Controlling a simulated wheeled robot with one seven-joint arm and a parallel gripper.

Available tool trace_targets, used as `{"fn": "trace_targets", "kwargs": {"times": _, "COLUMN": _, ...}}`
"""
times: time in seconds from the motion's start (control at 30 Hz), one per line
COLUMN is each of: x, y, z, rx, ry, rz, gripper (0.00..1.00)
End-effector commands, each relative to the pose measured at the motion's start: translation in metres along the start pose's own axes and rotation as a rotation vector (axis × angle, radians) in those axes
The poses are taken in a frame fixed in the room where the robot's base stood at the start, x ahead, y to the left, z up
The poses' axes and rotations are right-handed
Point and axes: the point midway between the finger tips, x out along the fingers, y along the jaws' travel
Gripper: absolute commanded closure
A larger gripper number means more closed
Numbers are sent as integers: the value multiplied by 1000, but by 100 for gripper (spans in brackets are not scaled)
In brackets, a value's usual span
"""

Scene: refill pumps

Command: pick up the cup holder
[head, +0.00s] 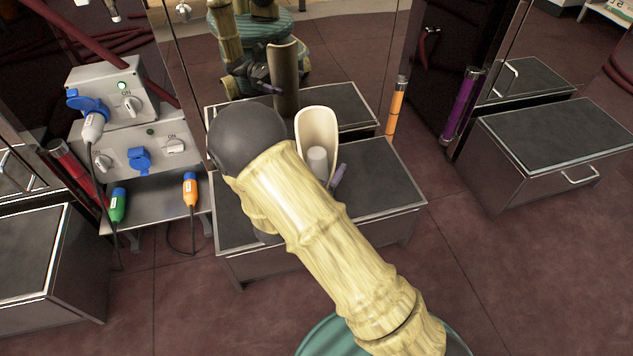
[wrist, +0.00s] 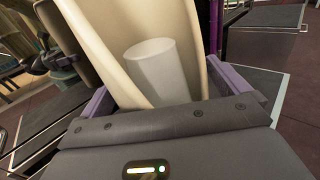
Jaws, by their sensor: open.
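The cup holder (head: 318,122) is a tall cream scoop-shaped shell standing upright on the dark top of a low cabinet. A pale cylinder like a cup (head: 317,160) stands inside its hollow front. In the wrist view the cream holder (wrist: 94,42) fills the middle, with the pale cylinder (wrist: 155,72) in it. My gripper (wrist: 166,90) is open, with one purple finger on each side of the holder's lower part. I cannot tell whether the fingers touch it. In the head view one purple finger (head: 338,177) shows; my arm hides the other and the holder's base.
A mirror panel behind the cabinet (head: 395,185) reflects the holder and my arm. Grey switch boxes (head: 140,165) with blue plugs, and green (head: 118,205) and orange (head: 190,188) connectors, are at left. Another low cabinet (head: 555,135) is at right. Open floor lies between the cabinets.

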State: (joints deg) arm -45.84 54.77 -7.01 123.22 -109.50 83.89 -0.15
Motion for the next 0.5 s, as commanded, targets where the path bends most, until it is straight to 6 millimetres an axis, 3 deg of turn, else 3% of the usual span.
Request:
{"fn": "trace_targets", "kwargs": {"times": 0.17, "x": 0, "y": 0, "z": 0, "rx": 0, "ry": 0, "rz": 0, "gripper": 0}}
{"fn": "trace_targets", "kwargs": {"times": 0.5, "x": 0, "y": 0, "z": 0, "rx": -1, "ry": 1, "rz": -1, "gripper": 65}}
